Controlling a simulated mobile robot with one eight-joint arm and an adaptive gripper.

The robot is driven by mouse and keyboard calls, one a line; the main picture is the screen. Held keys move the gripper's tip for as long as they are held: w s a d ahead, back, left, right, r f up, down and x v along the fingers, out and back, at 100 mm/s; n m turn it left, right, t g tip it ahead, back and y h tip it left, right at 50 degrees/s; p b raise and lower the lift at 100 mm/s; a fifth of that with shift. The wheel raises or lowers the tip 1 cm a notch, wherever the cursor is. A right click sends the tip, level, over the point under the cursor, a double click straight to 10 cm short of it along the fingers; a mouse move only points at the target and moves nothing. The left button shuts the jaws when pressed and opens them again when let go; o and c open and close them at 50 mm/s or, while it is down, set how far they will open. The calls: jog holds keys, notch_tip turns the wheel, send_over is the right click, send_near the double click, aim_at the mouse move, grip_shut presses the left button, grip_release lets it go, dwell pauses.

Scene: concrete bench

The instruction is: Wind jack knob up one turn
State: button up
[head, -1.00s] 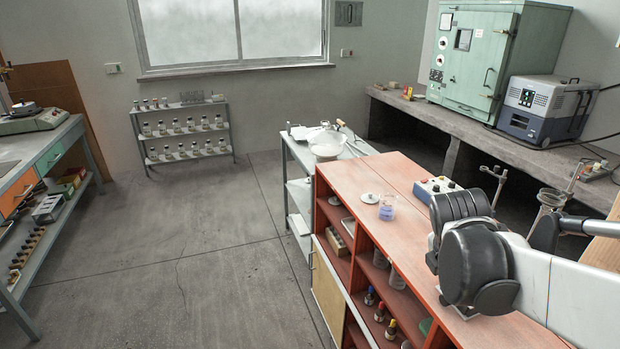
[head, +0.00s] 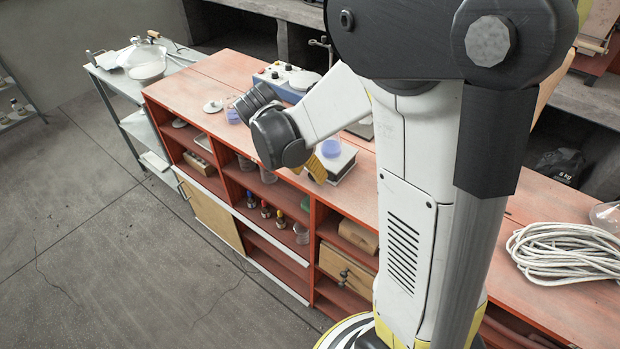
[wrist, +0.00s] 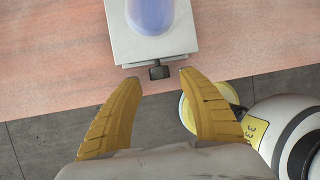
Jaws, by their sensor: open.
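The lab jack shows in the wrist view as a pale square plate (wrist: 172,45) with a beaker of blue liquid (wrist: 151,12) on it. Its dark knob (wrist: 159,72) sticks out from the near side, close to the edge of the red bench top. My gripper (wrist: 160,77) is open, its yellow fingertips apart on either side of the knob and not visibly touching it. In the head view the jack (head: 345,166) and beaker (head: 331,148) stand beside my gripper (head: 316,168); my arm partly covers this area and the knob is hidden.
The floor (head: 120,250) in front is clear.

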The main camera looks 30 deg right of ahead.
jog(key=shift+x, duration=1)
jog(key=shift+c, duration=0.4)
grip_shut()
jog(key=shift+s, duration=0.1)
jog(key=shift+s+d+t+y, duration=0.15)
jog(key=shift+t+y, duration=0.25)
jog(key=shift+t, duration=0.5)
jog(key=shift+m+t+y, duration=0.4)
jog(key=shift+m+t, duration=0.1)
jog(key=shift+t, duration=0.6)
